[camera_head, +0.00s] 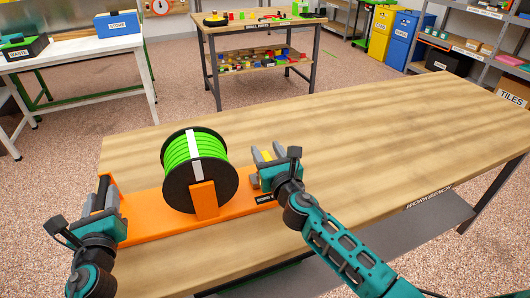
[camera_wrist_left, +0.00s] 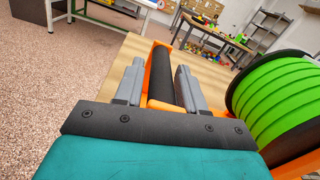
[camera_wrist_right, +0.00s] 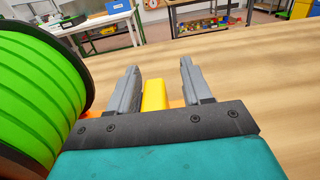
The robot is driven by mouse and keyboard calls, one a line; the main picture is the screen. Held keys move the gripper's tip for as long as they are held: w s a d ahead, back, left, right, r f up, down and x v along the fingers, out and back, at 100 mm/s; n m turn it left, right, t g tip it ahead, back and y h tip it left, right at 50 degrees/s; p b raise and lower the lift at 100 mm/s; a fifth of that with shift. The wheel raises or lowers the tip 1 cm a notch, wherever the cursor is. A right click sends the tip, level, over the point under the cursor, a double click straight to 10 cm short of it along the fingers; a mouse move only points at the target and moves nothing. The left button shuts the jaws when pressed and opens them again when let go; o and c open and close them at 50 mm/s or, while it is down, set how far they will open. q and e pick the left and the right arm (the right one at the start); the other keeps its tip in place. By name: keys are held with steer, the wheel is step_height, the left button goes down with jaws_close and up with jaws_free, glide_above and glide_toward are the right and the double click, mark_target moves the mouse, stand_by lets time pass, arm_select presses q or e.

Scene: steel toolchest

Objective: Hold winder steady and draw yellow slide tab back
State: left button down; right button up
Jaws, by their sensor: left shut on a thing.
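The winder is an orange base (camera_head: 150,220) on the workbench, carrying a black-flanged reel of green hose (camera_head: 208,147) with a pale strip across it. At its left end is a black grip bar in an orange frame; in the left wrist view the bar (camera_wrist_left: 161,80) lies between the fingers of my left gripper (camera_wrist_left: 158,85), which is shut on it. The yellow slide tab (camera_wrist_right: 155,96) is right of the reel. My right gripper (camera_head: 266,157) is open around the tab, with a clear gap to its right finger. The tab's lower part is hidden by the gripper.
The wooden workbench (camera_head: 400,130) is clear to the right of the winder. A label plate (camera_head: 265,198) is on the base's front near my right gripper. Other tables, bins and shelves stand well behind.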

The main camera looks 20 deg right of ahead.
arm_select(q)
steer(key=shift+s+a+f, duration=0.1)
steer(key=shift+f, duration=0.4)
arm_select(e)
steer(key=shift+a, duration=0.1)
arm_select(q)
steer(key=shift+a, duration=0.1)
arm_select(e)
steer(key=s, duration=1.2)
steer(key=shift+s+a, duration=0.1)
steer(key=shift+a, duration=0.05)
arm_select(q)
steer(key=c, duration=0.9)
jaws_free()
steer(key=shift+r, duration=0.15)
arm_select(e)
steer(key=shift+a, duration=0.1)
arm_select(q)
steer(key=o, duration=0.3)
steer(key=shift+r, duration=0.15)
steer(key=shift+f, duration=0.2)
steer(key=s, duration=1.1)
steer(key=shift+s+a+r, duration=0.15)
steer(key=shift+s, duration=0.2)
